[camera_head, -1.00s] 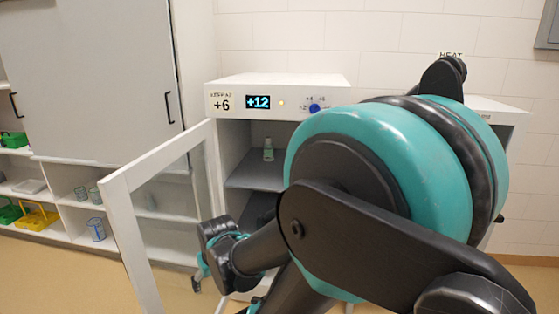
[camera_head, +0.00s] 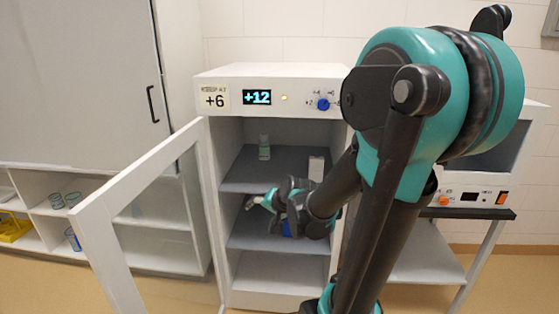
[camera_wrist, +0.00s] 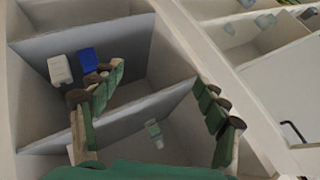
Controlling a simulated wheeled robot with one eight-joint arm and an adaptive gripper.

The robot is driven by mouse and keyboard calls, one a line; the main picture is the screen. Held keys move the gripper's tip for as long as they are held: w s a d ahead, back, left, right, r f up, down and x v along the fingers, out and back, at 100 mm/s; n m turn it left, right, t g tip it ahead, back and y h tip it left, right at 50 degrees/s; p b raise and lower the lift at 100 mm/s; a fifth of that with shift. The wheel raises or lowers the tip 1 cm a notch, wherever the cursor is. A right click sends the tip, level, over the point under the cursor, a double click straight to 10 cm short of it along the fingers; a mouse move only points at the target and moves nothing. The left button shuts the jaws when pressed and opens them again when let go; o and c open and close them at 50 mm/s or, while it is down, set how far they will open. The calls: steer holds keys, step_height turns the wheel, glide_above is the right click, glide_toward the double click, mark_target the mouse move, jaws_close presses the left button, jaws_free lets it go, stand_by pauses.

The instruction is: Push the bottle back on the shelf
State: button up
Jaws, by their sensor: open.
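A pale green bottle (camera_head: 264,148) stands upright on the upper shelf (camera_head: 240,178) of the open white cabinet, towards the back left. A small green-topped bottle (camera_wrist: 153,130) shows between the spread fingers in the wrist view, apart from them. My gripper (camera_head: 262,201) is open at the cabinet front, below the upper shelf's front edge. It also shows in the wrist view (camera_wrist: 158,102), with nothing between its fingers. A blue object (camera_head: 288,229) is partly hidden behind my gripper; the wrist view shows a blue item (camera_wrist: 88,62).
A white box (camera_head: 316,168) stands at the upper shelf's right. The wrist view shows a white item (camera_wrist: 60,70) beside the blue one. The cabinet's glazed door (camera_head: 140,170) stands open at left. The lower compartment (camera_head: 275,272) looks empty. Another appliance (camera_head: 485,172) stands at right.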

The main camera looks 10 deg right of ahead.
steer(key=w+r+m+t+y, duration=0.1)
steer(key=w+r+m+t, duration=0.3)
steer(key=w+m, duration=0.55)
steer(key=w+r+m+t, duration=0.3)
steer(key=w+r+m, duration=0.15)
steer(key=w, duration=1.05)
steer(key=w+d+f+m+t+h, duration=0.1)
steer(key=w+d+f+m+h, duration=0.1)
steer(key=w+m, duration=0.2)
steer(key=w+d+f+m+t+h, duration=0.1)
steer(key=w+d+f+m+h, duration=0.1)
steer(key=m, duration=0.5)
steer(key=w+d+f+m+h, duration=0.2)
steer(key=w+d+m, duration=0.1)
steer(key=w+m, duration=0.2)
steer(key=shift+w+d+f+m+t, duration=0.15)
steer(key=shift+w+f+m+t, duration=0.15)
steer(key=shift+w+m+t, duration=0.1)
steer(key=shift+d+f+m+h, duration=0.25)
steer(key=shift+f+m+h, duration=0.1)
steer(key=shift+m+h, duration=0.05)
steer(key=shift+w, duration=0.15)
